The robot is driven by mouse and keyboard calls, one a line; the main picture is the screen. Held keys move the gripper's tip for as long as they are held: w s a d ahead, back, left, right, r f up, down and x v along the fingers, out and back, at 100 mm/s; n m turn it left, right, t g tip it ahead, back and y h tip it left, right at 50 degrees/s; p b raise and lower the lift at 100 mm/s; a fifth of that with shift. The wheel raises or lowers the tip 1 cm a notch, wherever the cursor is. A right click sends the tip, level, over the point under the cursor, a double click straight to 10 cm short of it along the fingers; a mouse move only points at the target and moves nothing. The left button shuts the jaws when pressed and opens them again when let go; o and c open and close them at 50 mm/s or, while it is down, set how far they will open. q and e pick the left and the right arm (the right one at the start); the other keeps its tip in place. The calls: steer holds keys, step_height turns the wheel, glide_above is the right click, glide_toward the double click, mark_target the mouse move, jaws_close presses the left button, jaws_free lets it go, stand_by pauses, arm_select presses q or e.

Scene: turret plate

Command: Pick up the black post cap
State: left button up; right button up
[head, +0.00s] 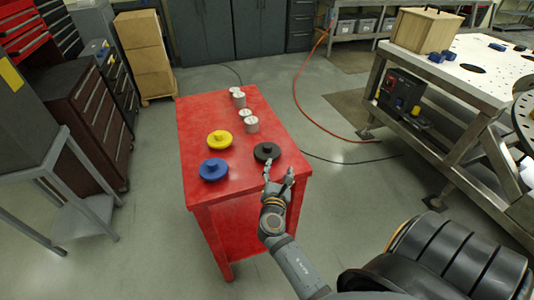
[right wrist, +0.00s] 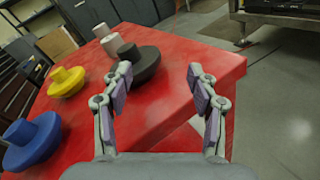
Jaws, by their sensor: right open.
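The black post cap (head: 267,152) is a round disc with a short knob, lying on the red table (head: 190,135) near its front right corner. It also shows in the right wrist view (right wrist: 146,64), partly hidden behind the left finger. My right gripper (head: 279,172) is open and empty, just in front of the cap and apart from it. In the right wrist view my right gripper (right wrist: 160,80) has its fingers spread, with the cap ahead and left of the gap. My left gripper is not in view.
A yellow cap (head: 219,140) and a blue cap (head: 213,169) sit left of the black one. Several silver cylinders (head: 251,124) stand behind. A metal workbench (head: 455,80) is at the right, drawer cabinets (head: 85,115) at the left. An orange hose (head: 300,95) lies on the floor.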

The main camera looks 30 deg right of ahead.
mark_target(267, 150)
steer(key=w+a+n, duration=0.1)
steer(key=n, duration=0.1)
steer(key=w+a+n+t, duration=0.1)
steer(key=n, duration=0.1)
steer(key=w+a+n+t+y, duration=0.1)
steer(key=n, duration=0.1)
steer(key=shift+r, duration=0.3)
steer(key=p+x, duration=0.1)
steer(key=x, duration=0.3)
steer(key=shift+w+d, duration=0.25)
steer(key=shift+w, duration=0.05)
steer(key=p+x, duration=0.1)
steer(key=x, duration=0.4)
steer(key=shift+w+d+f+p, duration=0.2)
steer(key=shift+w+p, duration=0.1)
steer(key=shift+s, duration=0.1)
steer(key=shift+a+r, duration=0.1)
steer(key=shift+c, duration=1.3)
jaws_close()
